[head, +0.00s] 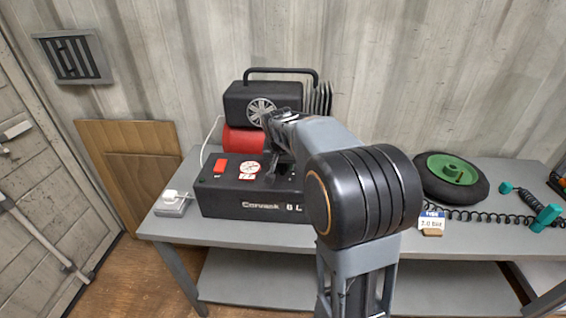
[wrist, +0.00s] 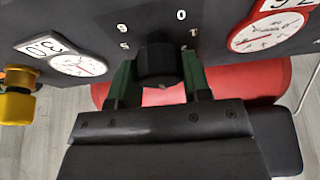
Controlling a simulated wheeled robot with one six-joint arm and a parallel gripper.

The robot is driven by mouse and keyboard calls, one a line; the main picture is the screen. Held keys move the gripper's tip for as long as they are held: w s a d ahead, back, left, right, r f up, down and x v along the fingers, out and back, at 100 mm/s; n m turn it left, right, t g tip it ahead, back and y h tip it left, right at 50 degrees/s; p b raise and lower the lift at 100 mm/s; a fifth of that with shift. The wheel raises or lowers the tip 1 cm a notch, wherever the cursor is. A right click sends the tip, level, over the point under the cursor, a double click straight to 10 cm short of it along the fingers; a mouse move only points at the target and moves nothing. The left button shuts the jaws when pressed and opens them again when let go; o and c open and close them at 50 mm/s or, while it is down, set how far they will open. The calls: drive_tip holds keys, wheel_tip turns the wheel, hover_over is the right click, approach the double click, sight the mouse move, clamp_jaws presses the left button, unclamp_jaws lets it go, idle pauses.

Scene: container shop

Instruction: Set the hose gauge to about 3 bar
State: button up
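In the wrist view a black round knob (wrist: 160,62) sits on the dark panel, with small white numbers around it. The two green fingers of my gripper (wrist: 160,78) stand on either side of the knob, close against it. A white-faced gauge (wrist: 78,66) with a red needle is left of the knob. A red-rimmed gauge (wrist: 262,30) is at the upper right. I cannot read either needle's value surely. In the head view the black compressor (head: 245,206) stands on the bench; my arm hides the knob, the gripper and part of the panel.
The compressor carries a red switch (head: 220,166). A yellow knob (wrist: 16,104) shows at the left of the wrist view. A white plug (head: 172,196) is on the bench's left end. A green-hubbed wheel (head: 452,170), a price-like card (head: 432,218) and a coiled hose (head: 490,215) lie right.

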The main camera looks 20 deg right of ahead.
drive_tip(key=c, duration=0.4)
drive_tip(key=shift+n, duration=0.3)
drive_tip(key=o, duration=0.9)
drive_tip(key=shift+r, duration=0.1)
drive_tip(key=v, duration=1.3)
drive_tip(key=shift+s+r+p, duration=0.25)
drive_tip(key=shift+r+p, duration=0.05)
